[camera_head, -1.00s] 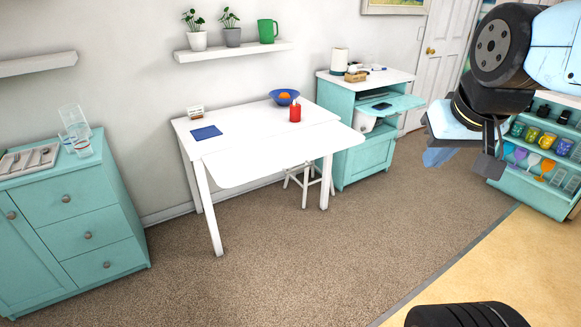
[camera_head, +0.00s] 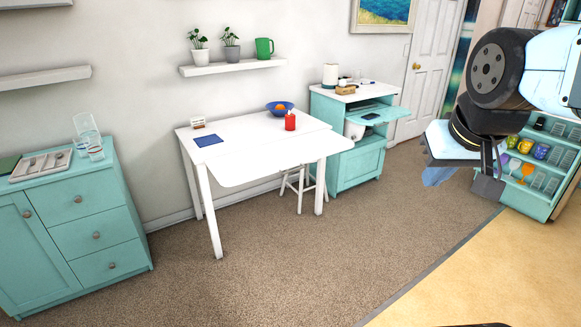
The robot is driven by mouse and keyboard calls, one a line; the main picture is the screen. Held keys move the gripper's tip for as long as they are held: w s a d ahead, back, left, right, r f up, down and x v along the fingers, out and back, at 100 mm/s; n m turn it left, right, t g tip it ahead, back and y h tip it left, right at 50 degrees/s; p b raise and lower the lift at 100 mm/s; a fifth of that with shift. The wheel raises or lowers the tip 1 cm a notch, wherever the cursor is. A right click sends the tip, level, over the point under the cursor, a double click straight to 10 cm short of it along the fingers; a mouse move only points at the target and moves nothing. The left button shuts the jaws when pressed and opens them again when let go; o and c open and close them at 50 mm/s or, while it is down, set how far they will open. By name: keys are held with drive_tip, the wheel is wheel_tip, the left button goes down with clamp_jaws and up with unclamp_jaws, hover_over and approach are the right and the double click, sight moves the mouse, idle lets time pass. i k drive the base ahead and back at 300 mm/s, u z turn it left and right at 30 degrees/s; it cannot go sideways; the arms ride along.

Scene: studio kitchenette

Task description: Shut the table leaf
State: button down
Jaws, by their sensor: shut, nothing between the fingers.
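The white table (camera_head: 225,149) stands against the wall left of the middle. Its front leaf (camera_head: 282,163) is raised, about level with the top, and sticks out toward me past the front legs. My gripper (camera_head: 488,186) is at the right, in the air well apart from the table. It is shut and looks empty; its fingers are partly hidden.
A white stool (camera_head: 299,186) is under the table. A teal dresser with glasses (camera_head: 95,222) stands at the left, and a teal cabinet with a pulled-out shelf (camera_head: 356,176) at the right of the table. Bare carpet (camera_head: 300,255) lies in front.

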sight(231, 169)
drive_tip(key=z, duration=0.1)
drive_tip(key=i, duration=0.95)
drive_tip(key=u, duration=0.05)
